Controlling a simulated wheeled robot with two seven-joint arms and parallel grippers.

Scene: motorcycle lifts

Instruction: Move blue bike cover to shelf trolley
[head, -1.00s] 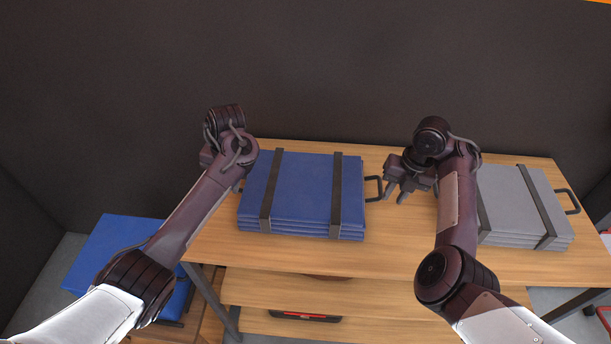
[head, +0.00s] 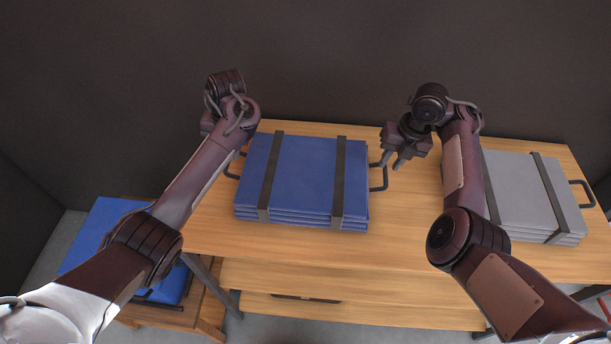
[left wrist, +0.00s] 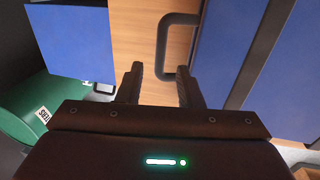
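The blue bike cover (head: 303,180) is a folded blue stack with two dark straps and a dark handle at each end. It lies on the wooden shelf trolley's top (head: 400,225). My right gripper (head: 392,163) is open, with its fingertips close to the cover's right handle (head: 379,178). My left gripper is hidden behind its own wrist in the head view, near the left handle. In the left wrist view my left gripper (left wrist: 159,85) is open, and the left handle (left wrist: 166,45) shows between and beyond its fingers. Neither gripper holds anything.
A grey folded cover (head: 530,190) with dark straps lies on the right of the same top. Another blue cover (head: 95,235) rests on a lower wooden stand at the left. A dark wall stands behind. A green round object (left wrist: 45,115) shows in the left wrist view.

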